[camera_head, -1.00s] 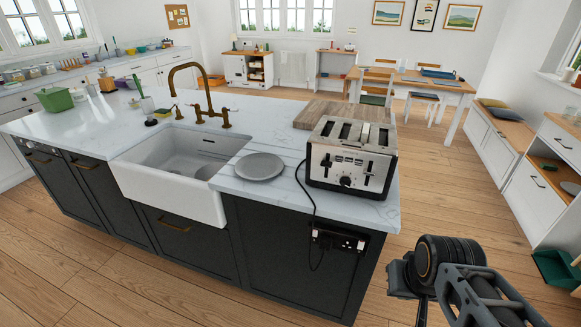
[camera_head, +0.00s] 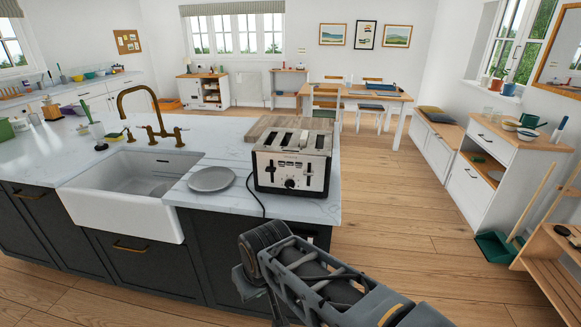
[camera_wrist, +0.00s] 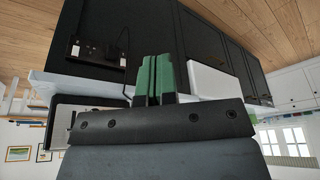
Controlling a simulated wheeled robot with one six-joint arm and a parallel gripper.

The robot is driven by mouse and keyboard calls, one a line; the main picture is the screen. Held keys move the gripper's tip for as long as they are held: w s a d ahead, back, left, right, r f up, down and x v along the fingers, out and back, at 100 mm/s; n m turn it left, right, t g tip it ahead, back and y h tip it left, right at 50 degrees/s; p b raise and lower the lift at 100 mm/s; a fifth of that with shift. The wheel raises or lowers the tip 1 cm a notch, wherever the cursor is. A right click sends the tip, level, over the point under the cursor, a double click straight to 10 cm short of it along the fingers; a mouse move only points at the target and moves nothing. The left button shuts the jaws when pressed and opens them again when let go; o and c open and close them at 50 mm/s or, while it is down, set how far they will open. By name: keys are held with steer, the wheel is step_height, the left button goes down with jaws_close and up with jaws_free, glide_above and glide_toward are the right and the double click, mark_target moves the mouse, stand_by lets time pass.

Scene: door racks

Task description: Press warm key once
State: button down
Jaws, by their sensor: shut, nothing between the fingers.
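A silver and black four-slot toaster (camera_head: 292,162) stands on the white worktop near the right end of the island. Its front panel has dark levers, a knob and small controls. The warm key is too small to pick out. In the wrist view, which is upside down, part of the toaster (camera_wrist: 88,101) shows left of my gripper. My gripper (camera_wrist: 156,60) has green fingers closed together with nothing between them, pointing toward the dark cabinet front. In the head view my arm is in front of the island below the toaster; the fingertips are hidden there.
A grey plate (camera_head: 212,179) lies left of the toaster, a wooden board (camera_head: 262,125) behind it. The toaster's cord hangs over the edge to a socket (camera_wrist: 100,48) on the cabinet. The white sink (camera_head: 120,205) is farther left. Open floor lies right of the island.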

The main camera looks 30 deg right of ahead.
mark_target(299, 164)
steer(key=w+d+r+m+t+y+b, duration=0.1)
steer(key=w+d+m+t+y+b, duration=0.2)
steer(key=w+m, duration=0.4)
steer(key=w+d+r+m+t, duration=0.2)
steer(key=w+d+m, duration=0.25)
steer(key=w, duration=0.35)
steer(key=w+d+r+m+t+h+b, duration=0.1)
steer(key=w+d+m+t+h, duration=0.1)
steer(key=d+m, duration=0.3)
steer(key=w+d+r+m+t+h, duration=0.1)
steer(key=w+d+m, duration=0.3)
steer(key=d, duration=0.6)
steer(key=shift+d+m+t+h+b, duration=0.35)
steer(key=shift+m+t+h, duration=0.25)
steer(key=shift+m, duration=0.45)
steer(key=w+d+p, duration=0.3)
steer(key=w+d, duration=0.3)
steer(key=shift+w, duration=0.15)
